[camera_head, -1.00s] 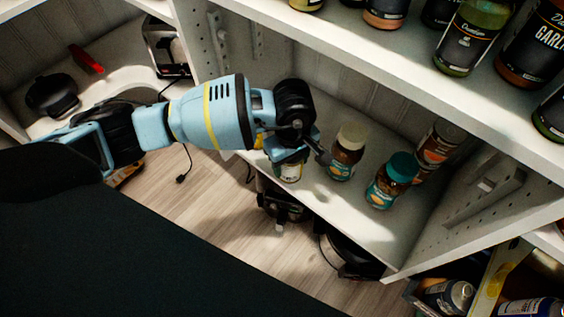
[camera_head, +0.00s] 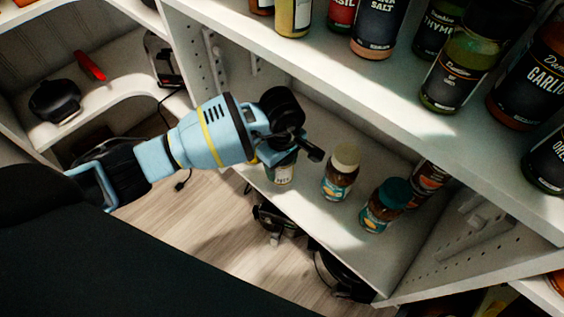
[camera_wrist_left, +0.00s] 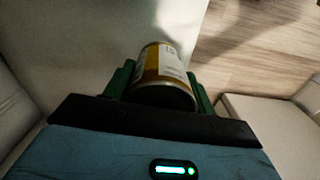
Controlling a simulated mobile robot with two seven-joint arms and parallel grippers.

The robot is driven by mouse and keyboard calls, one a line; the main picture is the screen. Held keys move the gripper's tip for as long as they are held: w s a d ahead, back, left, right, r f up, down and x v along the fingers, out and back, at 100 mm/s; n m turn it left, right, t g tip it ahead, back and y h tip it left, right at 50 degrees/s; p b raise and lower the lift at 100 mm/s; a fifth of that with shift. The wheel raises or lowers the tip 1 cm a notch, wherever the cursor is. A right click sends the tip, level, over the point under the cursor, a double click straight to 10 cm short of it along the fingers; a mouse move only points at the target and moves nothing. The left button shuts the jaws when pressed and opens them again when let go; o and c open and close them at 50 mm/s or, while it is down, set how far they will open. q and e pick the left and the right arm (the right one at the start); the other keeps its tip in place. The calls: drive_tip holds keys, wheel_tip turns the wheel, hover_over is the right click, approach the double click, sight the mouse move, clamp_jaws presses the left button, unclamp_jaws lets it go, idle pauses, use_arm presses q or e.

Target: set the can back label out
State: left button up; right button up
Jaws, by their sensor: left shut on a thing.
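The can (camera_head: 280,174) is at the left front of the lower shelf, mostly hidden under my left gripper (camera_head: 283,160). The left wrist view shows the can (camera_wrist_left: 168,62) between the two green fingers of my left gripper (camera_wrist_left: 161,85), which is shut on it. The can has a white label with small print and a yellow-gold part. Part of the white label shows in the head view. I cannot tell whether the can rests on the shelf or is just above it. My right gripper is not in view.
Right of the can on the lower shelf (camera_head: 330,228) stand a jar with a cream lid (camera_head: 341,175), a jar with a teal lid (camera_head: 383,208) and a dark orange-labelled container (camera_head: 428,181). The upper shelf (camera_head: 400,90), full of bottles, overhangs behind. Dark appliances stand below.

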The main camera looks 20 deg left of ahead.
sight(282, 173)
use_arm(q)
drive_tip(key=shift+f+b, duration=0.75)
drive_tip(key=shift+f, duration=0.8)
drive_tip(key=shift+f, duration=0.1)
drive_tip(key=shift+f+b, duration=0.2)
drive_tip(key=shift+b, duration=0.2)
drive_tip(key=o, duration=1.3)
drive_tip(key=shift+c, duration=0.2)
